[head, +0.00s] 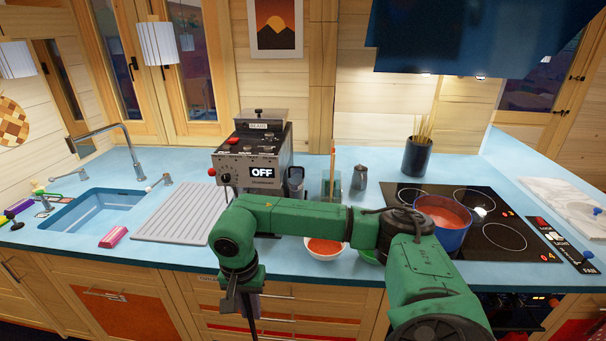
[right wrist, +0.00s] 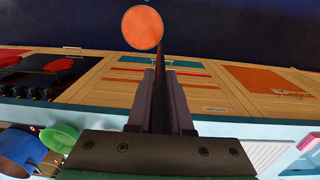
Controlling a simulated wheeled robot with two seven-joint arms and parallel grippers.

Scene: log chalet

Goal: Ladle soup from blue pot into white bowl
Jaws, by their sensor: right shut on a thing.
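The blue pot (head: 449,239) stands on the cooktop with red-orange soup in it. The white bowl (head: 322,257) sits near the counter's front edge with orange-red soup in it, its upper part partly hidden by my right arm. My right gripper (head: 246,294) points down in front of the counter, left of the bowl. In the right wrist view it is shut on the dark handle of the ladle (right wrist: 160,90). A round orange surface (right wrist: 143,28) shows at the ladle's far end and looks like soup in its cup. My left gripper is out of view.
A green dish (head: 369,257) stands between bowl and pot, partly behind my arm. A machine marked OFF (head: 253,160), a ribbed drainboard (head: 180,212) and a sink (head: 97,208) are to the left. Cabinet fronts (head: 110,308) lie below the counter. A utensil holder (head: 416,156) stands behind the cooktop.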

